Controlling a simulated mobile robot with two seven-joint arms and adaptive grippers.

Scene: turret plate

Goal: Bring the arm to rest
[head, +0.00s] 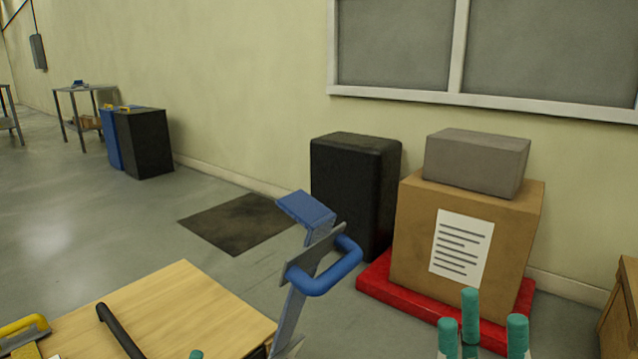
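My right gripper (482,330) shows at the bottom right as several upright fingers with teal tips. The tips stand apart with nothing between them. It is in front of the red base and the cardboard box in the picture, and its palm is below the frame. Of my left gripper only one teal fingertip (196,354) shows at the bottom edge, in front of the wooden tabletop (190,300); the rest is out of frame.
A grey metal post with a blue handle (325,278) rises beside the tabletop. A black curved bar (118,330) and a yellow-handled item (24,326) are on the left. A cardboard box (410,230) on a red base (378,284) and a black bin (350,190) stand by the wall.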

